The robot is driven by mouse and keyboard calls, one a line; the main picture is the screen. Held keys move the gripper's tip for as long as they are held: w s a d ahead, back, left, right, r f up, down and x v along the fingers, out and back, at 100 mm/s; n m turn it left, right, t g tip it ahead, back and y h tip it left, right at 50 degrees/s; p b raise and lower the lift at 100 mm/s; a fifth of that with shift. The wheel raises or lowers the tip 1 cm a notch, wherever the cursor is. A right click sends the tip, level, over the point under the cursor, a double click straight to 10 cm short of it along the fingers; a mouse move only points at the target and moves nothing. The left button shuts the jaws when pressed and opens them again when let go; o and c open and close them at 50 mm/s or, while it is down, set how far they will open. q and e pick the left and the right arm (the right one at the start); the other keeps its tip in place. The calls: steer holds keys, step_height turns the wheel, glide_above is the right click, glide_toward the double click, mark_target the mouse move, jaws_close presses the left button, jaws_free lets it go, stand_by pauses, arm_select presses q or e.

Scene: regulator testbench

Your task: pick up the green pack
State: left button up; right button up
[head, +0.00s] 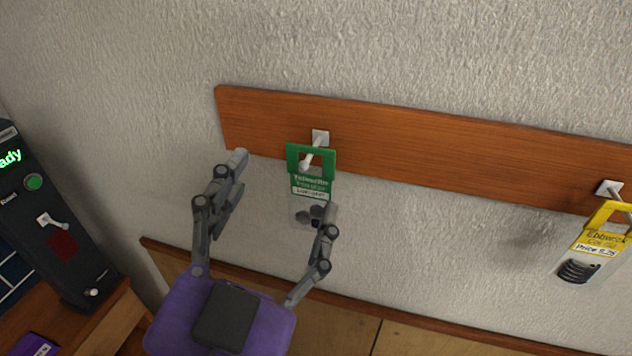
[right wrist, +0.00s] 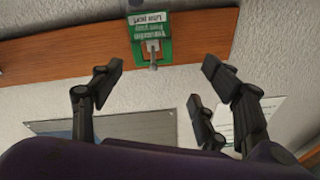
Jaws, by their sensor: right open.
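The green pack (head: 311,187) hangs from a white peg (head: 312,154) on the wooden wall strip. Its green header has a slot around the peg, and dark parts show in its pale lower half. In the right wrist view the green pack (right wrist: 150,32) shows upside down, ahead of the fingers. My right gripper (head: 285,188), with a purple body, is open and empty, its fingers spread in front of the wall. In the head view one finger overlaps the pack's lower right edge; I cannot tell whether they touch. My left gripper is not in view.
A yellow pack (head: 598,242) hangs from another peg at the far right. A dark device (head: 52,215) with a green button and a lever stands at the left. A purple item (head: 36,345) lies at the lower left. The wall between the packs is clear.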

mark_target(308, 194)
steer(key=w+d+f+n, duration=0.1)
steer(key=w, duration=0.1)
steer(key=w+d+f+n+g, duration=0.1)
steer(key=w, duration=0.1)
steer(key=w+d+f+n, duration=0.1)
steer(key=w+f, duration=0.1)
steer(key=shift+w+g, duration=0.4)
steer(key=shift+w, duration=0.25)
steer(key=shift+d, duration=0.1)
steer(key=shift+c, duration=0.2)
steer(key=c, duration=1.2)
steer(key=shift+c, duration=0.2)
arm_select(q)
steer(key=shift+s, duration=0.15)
arm_select(e)
steer(key=shift+r, duration=0.1)
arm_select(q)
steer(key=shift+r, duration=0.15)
arm_select(e)
steer(key=shift+r, duration=0.1)
